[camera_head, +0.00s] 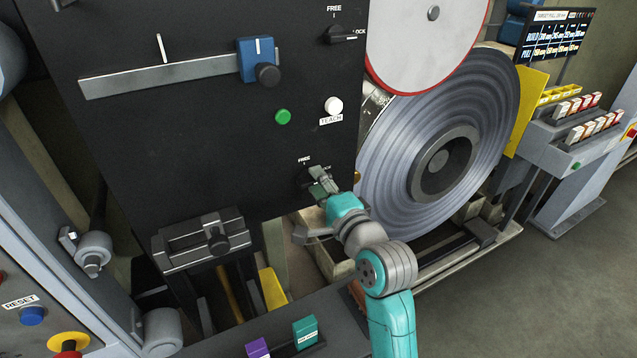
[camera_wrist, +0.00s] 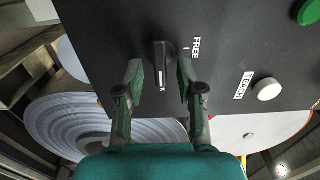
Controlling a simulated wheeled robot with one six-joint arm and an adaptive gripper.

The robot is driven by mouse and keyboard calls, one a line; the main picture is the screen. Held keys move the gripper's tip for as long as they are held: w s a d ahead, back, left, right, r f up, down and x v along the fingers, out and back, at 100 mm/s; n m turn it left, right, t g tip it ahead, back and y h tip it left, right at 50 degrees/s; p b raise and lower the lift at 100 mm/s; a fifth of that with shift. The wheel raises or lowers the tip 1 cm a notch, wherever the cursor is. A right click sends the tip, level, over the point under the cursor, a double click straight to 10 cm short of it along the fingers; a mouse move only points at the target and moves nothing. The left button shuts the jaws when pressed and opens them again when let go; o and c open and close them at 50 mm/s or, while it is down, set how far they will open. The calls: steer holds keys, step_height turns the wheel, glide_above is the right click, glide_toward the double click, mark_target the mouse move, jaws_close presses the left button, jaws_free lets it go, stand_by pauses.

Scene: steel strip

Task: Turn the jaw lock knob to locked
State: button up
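The black knob on the dark panel, with FREE and LOCK marks, shows between my fingers in the wrist view (camera_wrist: 160,62). Its white pointer line lies toward the LOCK label, of which only the K shows, and away from the FREE tick. My gripper (camera_wrist: 160,72) is open, one finger on each side of the knob, with gaps visible on both sides. In the head view my gripper (camera_head: 322,182) is at the lower FREE/LOCK knob (camera_head: 303,178), partly covering it and its LOCK label.
A second FREE/LOCK knob (camera_head: 337,34) is higher on the panel. A white TEACH button (camera_head: 334,105), a green button (camera_head: 283,116) and a blue slider (camera_head: 256,58) are above my gripper. A large steel coil (camera_head: 395,165) stands close on the right.

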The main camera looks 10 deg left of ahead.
steer(key=v, duration=1.1)
steer(key=shift+s+d, duration=0.25)
